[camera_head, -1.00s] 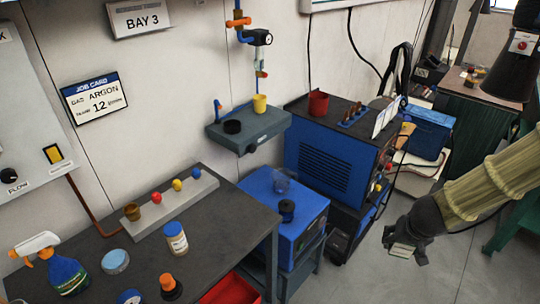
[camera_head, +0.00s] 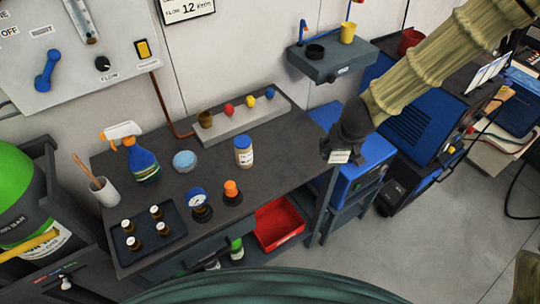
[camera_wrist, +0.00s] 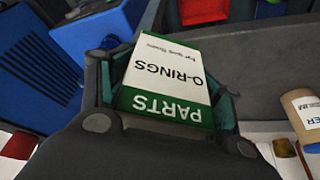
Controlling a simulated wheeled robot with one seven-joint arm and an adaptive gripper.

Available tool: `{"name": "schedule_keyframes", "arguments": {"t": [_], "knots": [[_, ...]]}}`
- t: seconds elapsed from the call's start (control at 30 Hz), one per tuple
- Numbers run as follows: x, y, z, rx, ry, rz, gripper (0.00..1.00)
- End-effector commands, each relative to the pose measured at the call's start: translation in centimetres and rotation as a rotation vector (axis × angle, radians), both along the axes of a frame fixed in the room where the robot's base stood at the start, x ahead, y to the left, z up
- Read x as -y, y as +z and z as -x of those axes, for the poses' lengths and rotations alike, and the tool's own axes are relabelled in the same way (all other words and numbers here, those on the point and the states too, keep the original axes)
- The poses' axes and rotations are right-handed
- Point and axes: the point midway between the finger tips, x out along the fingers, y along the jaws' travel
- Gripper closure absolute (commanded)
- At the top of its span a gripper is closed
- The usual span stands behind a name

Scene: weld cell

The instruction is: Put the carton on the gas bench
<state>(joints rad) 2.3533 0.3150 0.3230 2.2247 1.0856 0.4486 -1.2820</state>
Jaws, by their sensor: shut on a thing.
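The carton is a small white and green box marked "PARTS O-RINGS"; it fills the middle of the wrist view (camera_wrist: 165,75). My gripper (camera_head: 340,150) is shut on it, with a finger on each side. In the head view only a small pale part of the carton (camera_head: 340,157) shows below the gripper. The gas bench (camera_head: 280,130) is the dark-topped table against the wall. My gripper appears at the bench's right end, by its edge; its height above the top is hard to tell.
On the bench stand a rack with coloured knobs (camera_head: 240,120), a labelled jar (camera_head: 243,152), a gauge (camera_head: 198,203), an orange-topped item (camera_head: 232,193), a spray bottle (camera_head: 140,160) and a tray of vials (camera_head: 175,237). Bare top lies right of the jar. A blue unit (camera_head: 365,155) stands beside the bench.

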Motion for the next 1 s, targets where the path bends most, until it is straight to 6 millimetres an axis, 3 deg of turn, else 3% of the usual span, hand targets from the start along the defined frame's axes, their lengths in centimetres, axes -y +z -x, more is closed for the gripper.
{"name": "schedule_keyframes", "arguments": {"t": [0.1,0.33,0.63,0.77,1.0], "knots": [[-2.1,-0.9,1.7,-0.017,0.103,0.0,0.65],[-5.9,-0.6,5.3,-0.043,0.331,0.005,0.65],[-8.3,0.3,8.3,-0.054,0.52,0.012,0.66],[-8.9,0.4,8.1,-0.054,0.542,0.013,0.66],[-11.2,0.1,4.4,-0.054,0.543,0.013,0.66]]}}
